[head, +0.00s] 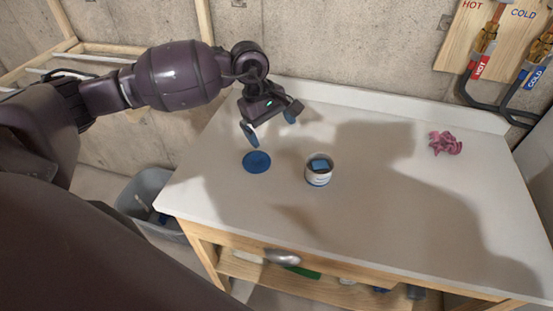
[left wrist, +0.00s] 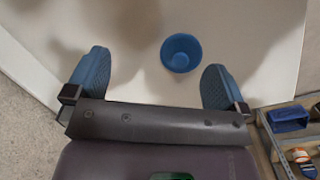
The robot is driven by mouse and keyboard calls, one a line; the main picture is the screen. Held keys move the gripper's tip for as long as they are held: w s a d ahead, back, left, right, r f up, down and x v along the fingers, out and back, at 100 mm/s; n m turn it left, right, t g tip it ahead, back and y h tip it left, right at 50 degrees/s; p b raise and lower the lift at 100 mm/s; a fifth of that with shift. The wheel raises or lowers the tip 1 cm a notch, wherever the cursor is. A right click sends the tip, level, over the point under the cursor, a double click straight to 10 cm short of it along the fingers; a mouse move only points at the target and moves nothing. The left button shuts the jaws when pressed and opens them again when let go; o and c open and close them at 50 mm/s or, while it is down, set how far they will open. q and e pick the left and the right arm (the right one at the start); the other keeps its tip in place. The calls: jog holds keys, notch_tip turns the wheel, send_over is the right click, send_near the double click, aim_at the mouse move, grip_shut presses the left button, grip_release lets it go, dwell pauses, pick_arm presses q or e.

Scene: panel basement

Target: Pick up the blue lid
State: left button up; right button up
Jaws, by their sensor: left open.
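The blue lid (head: 257,162) is a round disc lying on the white worktop, near its left end. In the left wrist view the lid (left wrist: 181,52) shows as a round blue shape with a raised rim, ahead of the fingertips and right of the middle between them. My left gripper (head: 271,123) is open and empty, above the worktop and behind the lid, apart from it. Its two blue finger pads show in the left wrist view (left wrist: 155,80). My right gripper is not in view.
A white can (head: 319,178) with something blue in its top stands right of the lid. A crumpled pink cloth (head: 445,143) lies far right on the worktop (head: 400,220). A grey bin (head: 145,195) stands on the floor at left. Pipes are on the back wall.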

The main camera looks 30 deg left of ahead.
aim_at(256, 156)
pick_arm(q)
jog(key=a+m+y, duration=0.1)
jog(key=s+a+f+m+y, duration=0.1)
jog(key=a+m+g, duration=0.1)
jog(key=shift+s+a+f+y, duration=0.15)
jog(key=shift+a+f+y, duration=0.05)
jog(key=shift+a+y, duration=0.2)
notch_tip(256, 156, down, 4)
jog(key=shift+r, duration=0.25)
jog(key=shift+d+f, duration=0.1)
jog(key=shift+f, duration=0.7)
notch_tip(256, 156, down, 5)
jog(key=shift+r+p, duration=0.2)
jog(key=shift+p, duration=0.1)
jog(key=shift+a+f, duration=0.1)
jog(key=shift+a, duration=0.1)
jog(key=shift+c, duration=0.8)
jog(key=c, duration=0.5)
jog(key=shift+c, duration=0.4)
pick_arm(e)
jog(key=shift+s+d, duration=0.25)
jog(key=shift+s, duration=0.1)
